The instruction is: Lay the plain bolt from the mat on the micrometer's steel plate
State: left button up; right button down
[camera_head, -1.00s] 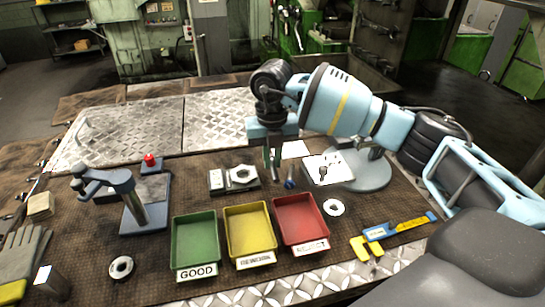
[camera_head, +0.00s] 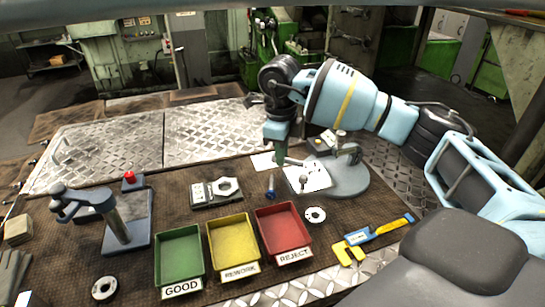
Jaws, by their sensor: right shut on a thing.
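My right gripper (camera_head: 282,158) is shut above the pale sheet (camera_head: 263,162). A thin grey piece, seemingly the plain bolt (camera_head: 295,162), sticks out to the right of its fingertips; the fingers hide the rest. A white plate (camera_head: 318,180) lies just right of and below the gripper, against a round-based grey stand (camera_head: 350,181). A small round-headed thing (camera_head: 303,181) is on that plate. A blue bolt (camera_head: 270,184) stands on the brown mat (camera_head: 165,205) left of the plate. I cannot tell which surface is the micrometer's steel plate. My left gripper is out of view.
Green (camera_head: 180,257), yellow (camera_head: 232,243) and red (camera_head: 283,230) trays stand at the front. A grey block with a hexagon piece (camera_head: 217,192) lies behind them. A blue stand (camera_head: 118,222) is at left. A yellow-blue tool (camera_head: 372,238) and a ring (camera_head: 315,215) lie at right.

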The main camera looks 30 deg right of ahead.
aim_at(300, 172)
jog(key=d+n, duration=0.1)
jog(key=d+r+n, duration=0.1)
jog(key=n, duration=0.1)
jog(key=s+d+n, duration=0.1)
jog(key=shift+r+n, duration=0.2)
jog(key=shift+n, duration=0.1)
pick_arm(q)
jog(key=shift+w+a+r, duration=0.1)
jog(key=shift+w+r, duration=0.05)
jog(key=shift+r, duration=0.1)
pick_arm(e)
jog(key=shift+s+d+r+n, duration=0.15)
jog(key=shift+d+n, duration=0.25)
jog(key=shift+n, duration=0.35)
jog(key=shift+s+d+r+n, duration=0.15)
jog(key=shift+d+n, duration=0.2)
jog(key=shift+n, duration=0.4)
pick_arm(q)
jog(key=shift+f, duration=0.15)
pick_arm(e)
jog(key=shift+f, duration=0.2)
jog(key=shift+f+b, duration=0.6)
jog(key=shift+f, duration=1.4)
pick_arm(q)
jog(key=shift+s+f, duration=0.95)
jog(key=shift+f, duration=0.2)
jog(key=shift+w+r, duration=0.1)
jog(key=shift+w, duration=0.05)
